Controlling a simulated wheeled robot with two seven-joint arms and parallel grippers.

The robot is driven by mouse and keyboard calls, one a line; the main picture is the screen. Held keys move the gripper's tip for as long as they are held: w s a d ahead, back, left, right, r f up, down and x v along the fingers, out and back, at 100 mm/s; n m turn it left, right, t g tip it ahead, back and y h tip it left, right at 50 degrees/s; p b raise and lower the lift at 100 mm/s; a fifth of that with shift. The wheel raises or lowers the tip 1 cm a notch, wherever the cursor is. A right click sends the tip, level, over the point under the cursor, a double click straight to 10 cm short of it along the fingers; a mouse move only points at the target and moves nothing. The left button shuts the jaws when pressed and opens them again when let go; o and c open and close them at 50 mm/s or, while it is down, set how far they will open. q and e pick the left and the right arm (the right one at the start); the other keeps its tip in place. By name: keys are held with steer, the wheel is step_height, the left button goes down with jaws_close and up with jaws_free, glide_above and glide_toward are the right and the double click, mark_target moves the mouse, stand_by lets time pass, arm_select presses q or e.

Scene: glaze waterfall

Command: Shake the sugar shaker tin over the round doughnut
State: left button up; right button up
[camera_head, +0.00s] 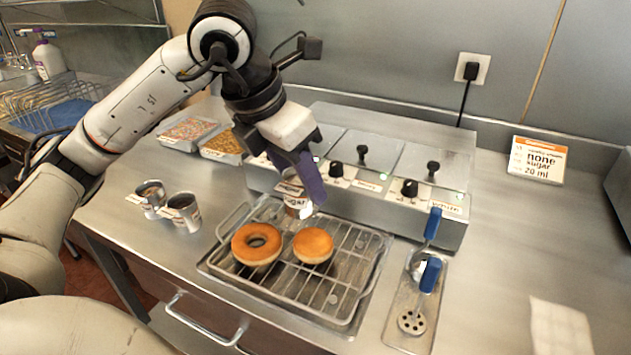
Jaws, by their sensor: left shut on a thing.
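A round doughnut with no hole (313,245) lies on the wire rack (345,300) at its middle. A ring doughnut (245,257) lies just left of it. My left gripper (305,186) comes down from above and is shut on the sugar shaker tin (296,204), whose label reads "sugar". The tin is above the back part of the rack, behind the round doughnut in the picture. The gripper hides part of the tin, and I cannot tell its exact tilt. My right gripper is not in view.
A steel glaze warmer (395,210) with black knobs stands behind the rack. Two small tins (182,214) (151,198) stand at left, before two topping trays (187,132) (224,147). Blue-handled ladles (430,275) lie on a tray at right. A card (537,160) reads "none sugar 20 ml".

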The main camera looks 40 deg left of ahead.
arm_select(q)
steer(key=d, duration=0.3)
steer(key=shift+w+d, duration=0.35)
steer(key=shift+d, duration=0.05)
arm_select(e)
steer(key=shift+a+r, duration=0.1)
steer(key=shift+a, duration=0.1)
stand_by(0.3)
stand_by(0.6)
arm_select(q)
step_height(320, 180, up, 5)
steer(key=p, duration=0.4)
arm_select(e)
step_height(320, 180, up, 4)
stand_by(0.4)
